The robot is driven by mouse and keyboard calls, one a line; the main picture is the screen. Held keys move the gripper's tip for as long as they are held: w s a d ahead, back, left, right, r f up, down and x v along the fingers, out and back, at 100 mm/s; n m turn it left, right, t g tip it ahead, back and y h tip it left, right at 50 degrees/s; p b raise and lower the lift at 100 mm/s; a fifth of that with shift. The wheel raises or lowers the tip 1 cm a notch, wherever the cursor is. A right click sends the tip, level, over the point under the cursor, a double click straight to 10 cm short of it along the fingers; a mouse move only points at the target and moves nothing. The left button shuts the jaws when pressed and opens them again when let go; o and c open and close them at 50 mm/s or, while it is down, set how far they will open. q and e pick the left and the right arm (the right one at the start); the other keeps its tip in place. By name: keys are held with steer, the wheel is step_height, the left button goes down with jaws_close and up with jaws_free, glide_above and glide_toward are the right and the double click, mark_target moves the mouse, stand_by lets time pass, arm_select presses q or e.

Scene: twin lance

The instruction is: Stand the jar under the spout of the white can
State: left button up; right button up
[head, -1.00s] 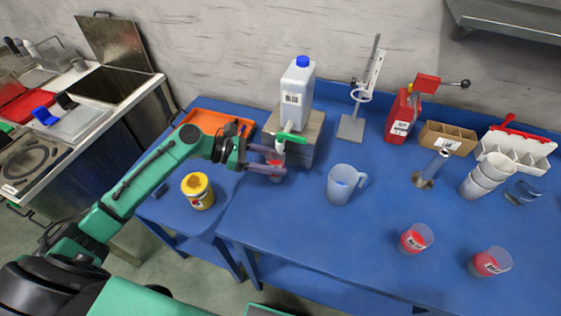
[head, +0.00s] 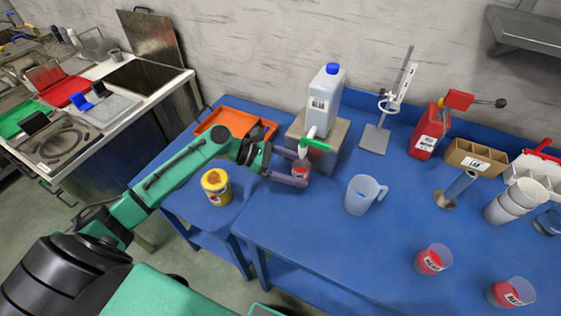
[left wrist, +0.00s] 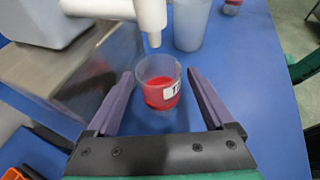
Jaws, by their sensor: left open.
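The white can (head: 324,100) with a blue cap stands on a block at the back of the blue table. Its white spout (head: 303,148) with a green handle points down toward the front; the spout also shows in the left wrist view (left wrist: 151,20). A clear jar with red contents and a label (head: 300,171) stands upright at the spout's end. In the left wrist view the jar (left wrist: 160,88) sits between the fingers, with gaps on both sides. My left gripper (head: 301,168) is open around it. My right gripper is out of view.
A clear jug (head: 362,195) stands to the right of the jar, and a yellow tin (head: 216,188) to the left. An orange tray (head: 236,122) lies behind my left arm. Two more red-filled jars (head: 432,259) (head: 511,293) stand front right. The front middle of the table is clear.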

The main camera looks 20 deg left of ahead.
arm_select(q)
steer(key=v, duration=1.1)
steer(key=shift+b, duration=0.45)
steer(key=shift+a, duration=0.1)
